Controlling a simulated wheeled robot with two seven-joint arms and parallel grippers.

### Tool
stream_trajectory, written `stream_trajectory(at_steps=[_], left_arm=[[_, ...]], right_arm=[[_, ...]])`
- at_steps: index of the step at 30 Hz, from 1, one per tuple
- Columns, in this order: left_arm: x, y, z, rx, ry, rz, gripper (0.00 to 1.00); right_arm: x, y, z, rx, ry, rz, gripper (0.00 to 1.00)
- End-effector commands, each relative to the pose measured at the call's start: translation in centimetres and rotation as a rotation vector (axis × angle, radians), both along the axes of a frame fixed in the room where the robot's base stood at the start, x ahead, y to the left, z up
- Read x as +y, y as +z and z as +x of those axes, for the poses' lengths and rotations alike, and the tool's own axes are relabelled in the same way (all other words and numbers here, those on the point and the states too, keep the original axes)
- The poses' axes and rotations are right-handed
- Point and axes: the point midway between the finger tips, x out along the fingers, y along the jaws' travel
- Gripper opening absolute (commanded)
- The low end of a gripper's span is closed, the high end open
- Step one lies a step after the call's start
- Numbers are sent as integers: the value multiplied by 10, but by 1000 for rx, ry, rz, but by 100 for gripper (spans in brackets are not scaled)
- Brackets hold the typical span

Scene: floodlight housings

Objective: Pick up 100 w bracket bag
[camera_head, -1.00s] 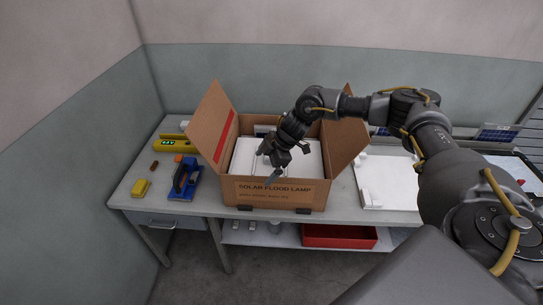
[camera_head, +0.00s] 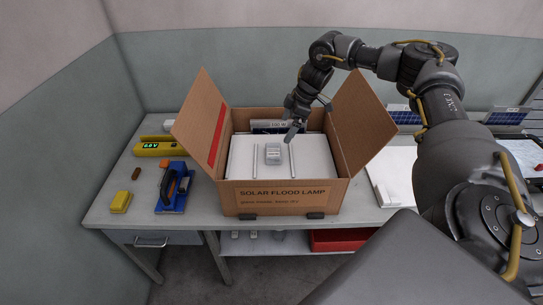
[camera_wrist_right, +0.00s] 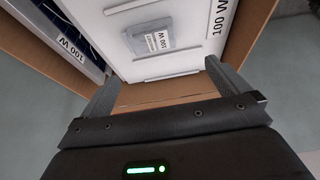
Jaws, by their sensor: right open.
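The bracket bag, a small grey clear-looking packet with a label (camera_head: 273,154), lies on a white panel (camera_head: 313,160) inside the open cardboard box (camera_head: 280,197). In the right wrist view the bag (camera_wrist_right: 163,39) carries a white label reading "100 W" and lies beyond the fingertips. My right gripper (camera_head: 293,130) is above the box, near the bag's upper right. In the wrist view my right gripper (camera_wrist_right: 158,75) is open, with nothing between its fingers. My left gripper is not in view.
The box flaps (camera_head: 203,122) stand up on both sides. A blue tool (camera_head: 174,188), a yellow block (camera_head: 120,201) and a yellow level (camera_head: 155,149) lie left of the box. A white panel (camera_head: 396,171) lies to the right. A red bin (camera_head: 343,240) is on the lower shelf.

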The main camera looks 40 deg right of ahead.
Motion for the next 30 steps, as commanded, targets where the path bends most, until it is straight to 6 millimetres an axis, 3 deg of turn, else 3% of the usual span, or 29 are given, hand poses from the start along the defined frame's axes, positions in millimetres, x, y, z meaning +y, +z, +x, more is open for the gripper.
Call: stream_trajectory(at_steps=[1,5,9,13,19,30], left_arm=[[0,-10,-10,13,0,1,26],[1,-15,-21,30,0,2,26],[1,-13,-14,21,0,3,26],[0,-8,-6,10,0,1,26],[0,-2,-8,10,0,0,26],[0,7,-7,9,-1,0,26]], right_arm=[[-1,-10,-1,0,-2,0,100],[-5,-14,-4,1,-9,0,100],[-9,-15,-8,2,-18,0,100],[-7,-29,-7,4,-24,0,100],[1,-56,0,3,-23,0,100],[7,-75,6,3,-20,-1,100]])
